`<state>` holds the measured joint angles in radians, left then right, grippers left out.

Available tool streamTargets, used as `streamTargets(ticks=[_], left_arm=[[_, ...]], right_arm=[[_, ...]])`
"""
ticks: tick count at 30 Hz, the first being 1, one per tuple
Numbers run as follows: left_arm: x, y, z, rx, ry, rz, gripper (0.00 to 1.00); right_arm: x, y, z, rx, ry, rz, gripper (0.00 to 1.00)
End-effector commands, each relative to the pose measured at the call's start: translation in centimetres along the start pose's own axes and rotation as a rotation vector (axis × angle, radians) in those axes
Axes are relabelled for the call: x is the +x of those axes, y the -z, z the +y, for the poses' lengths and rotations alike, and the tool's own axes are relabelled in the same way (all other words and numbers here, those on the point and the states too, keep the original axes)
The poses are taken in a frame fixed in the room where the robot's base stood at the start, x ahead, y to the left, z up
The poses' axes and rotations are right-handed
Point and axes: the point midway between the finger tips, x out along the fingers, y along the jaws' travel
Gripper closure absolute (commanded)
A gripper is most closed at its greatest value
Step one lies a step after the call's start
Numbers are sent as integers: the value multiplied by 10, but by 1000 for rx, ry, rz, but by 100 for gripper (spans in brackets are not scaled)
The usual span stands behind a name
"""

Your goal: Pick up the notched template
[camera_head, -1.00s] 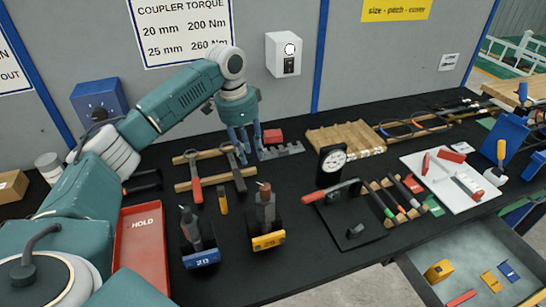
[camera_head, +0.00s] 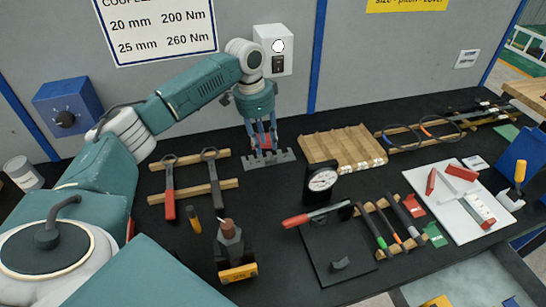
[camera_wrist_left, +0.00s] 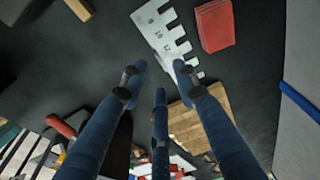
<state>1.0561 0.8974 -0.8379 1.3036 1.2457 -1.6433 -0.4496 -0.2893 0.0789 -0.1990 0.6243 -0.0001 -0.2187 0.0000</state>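The notched template is a flat grey plate with teeth along one edge and printed numbers. It lies on the black bench top in the head view (camera_head: 283,159) and shows at the top of the left wrist view (camera_wrist_left: 158,28). My left gripper (camera_head: 263,142) points down over the template in the head view. In the left wrist view its blue fingers (camera_wrist_left: 157,72) are spread, with one fingertip overlapping the template's near end. I cannot tell whether they touch it. My right gripper is not in view.
A red block (camera_wrist_left: 214,25) lies close beside the template. A wooden ribbed board (camera_head: 343,147) is to its right and a wooden rack with wrenches (camera_head: 192,184) to its left. A dial gauge (camera_head: 321,180) stands in front. The wall is close behind.

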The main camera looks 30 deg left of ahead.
Motion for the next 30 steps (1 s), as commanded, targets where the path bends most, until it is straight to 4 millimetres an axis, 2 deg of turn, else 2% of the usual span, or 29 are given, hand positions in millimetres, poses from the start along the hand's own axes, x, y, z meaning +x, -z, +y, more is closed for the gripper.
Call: streamTargets(ticks=[3, 8, 11, 18, 26, 28, 30], left_arm=[[14, 0, 0, -1, 0, -1, 70], [25, 1, 0, -1, 0, -1, 70], [36, 5, 2, 0, -1, -3, 70], [69, 8, 2, 0, 1, -1, 70], [74, 8, 2, 0, 2, 0, 70], [74, 8, 2, 0, 2, 0, 80], [73, 8, 2, 0, 2, 0, 94]], right_arm=[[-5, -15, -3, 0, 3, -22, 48], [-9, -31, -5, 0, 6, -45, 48], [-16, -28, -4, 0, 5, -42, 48], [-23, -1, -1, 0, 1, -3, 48], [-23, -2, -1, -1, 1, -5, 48], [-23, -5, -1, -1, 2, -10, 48], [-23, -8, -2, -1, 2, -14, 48]])
